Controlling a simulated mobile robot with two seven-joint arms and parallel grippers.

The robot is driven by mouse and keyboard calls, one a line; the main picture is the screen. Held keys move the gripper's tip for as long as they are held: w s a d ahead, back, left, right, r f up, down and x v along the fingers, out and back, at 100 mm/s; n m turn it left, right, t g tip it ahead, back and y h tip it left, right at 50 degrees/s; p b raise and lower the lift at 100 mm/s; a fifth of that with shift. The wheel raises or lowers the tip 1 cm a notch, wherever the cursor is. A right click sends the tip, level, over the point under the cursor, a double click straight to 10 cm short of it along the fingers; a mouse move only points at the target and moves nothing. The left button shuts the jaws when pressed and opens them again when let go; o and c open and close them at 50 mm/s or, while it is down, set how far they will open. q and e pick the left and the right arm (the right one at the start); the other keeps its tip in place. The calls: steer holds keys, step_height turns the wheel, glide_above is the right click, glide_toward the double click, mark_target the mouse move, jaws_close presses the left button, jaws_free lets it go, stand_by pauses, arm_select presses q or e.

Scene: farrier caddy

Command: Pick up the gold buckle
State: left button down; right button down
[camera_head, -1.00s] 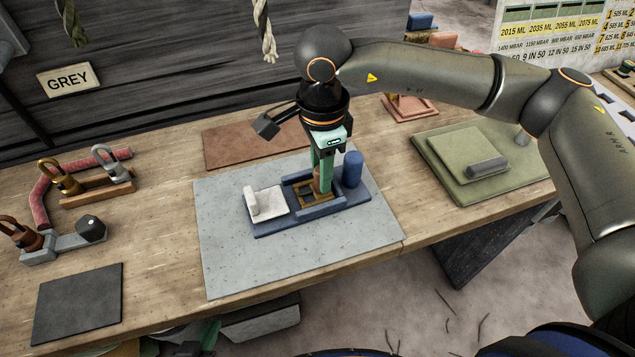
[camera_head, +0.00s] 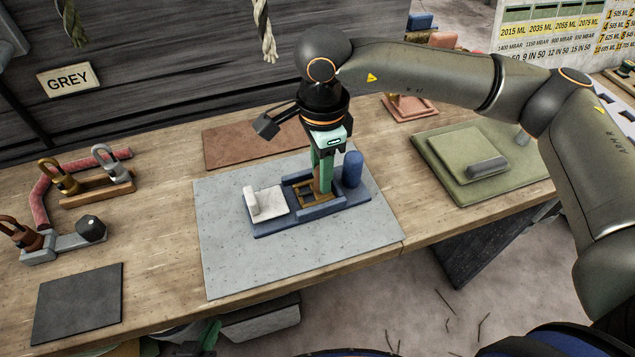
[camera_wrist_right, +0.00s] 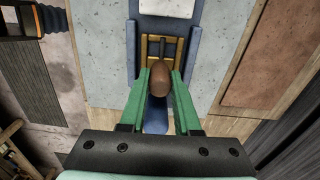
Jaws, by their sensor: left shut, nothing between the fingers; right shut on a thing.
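The gold buckle (camera_head: 307,194), a flat frame with crossbars, lies in the slot of the blue holder (camera_head: 300,225) on the pale grey mat. In the right wrist view the buckle (camera_wrist_right: 154,50) sits between the holder's blue side rails. A brown rounded knob (camera_wrist_right: 160,78) rises at its near end and looks part of it. My right gripper (camera_head: 322,188) points straight down from above, its green fingers shut on this knob; in the wrist view the fingers (camera_wrist_right: 160,88) flank it. The buckle's end under the fingers is partly hidden. My left gripper is out of view.
On the holder, a white block (camera_head: 268,201) stands left of the buckle and a blue cylinder (camera_head: 352,168) stands close right of my fingers. Green boards (camera_head: 480,190) lie to the right. A rack with clips (camera_head: 95,190) is at the left. The front of the mat is clear.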

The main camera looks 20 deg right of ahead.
steer(key=shift+r, duration=0.15)
steer(key=shift+r+p, duration=0.5)
steer(key=shift+r, duration=0.4)
steer(key=shift+r+p, duration=1.35)
steer(key=shift+r, duration=1.15)
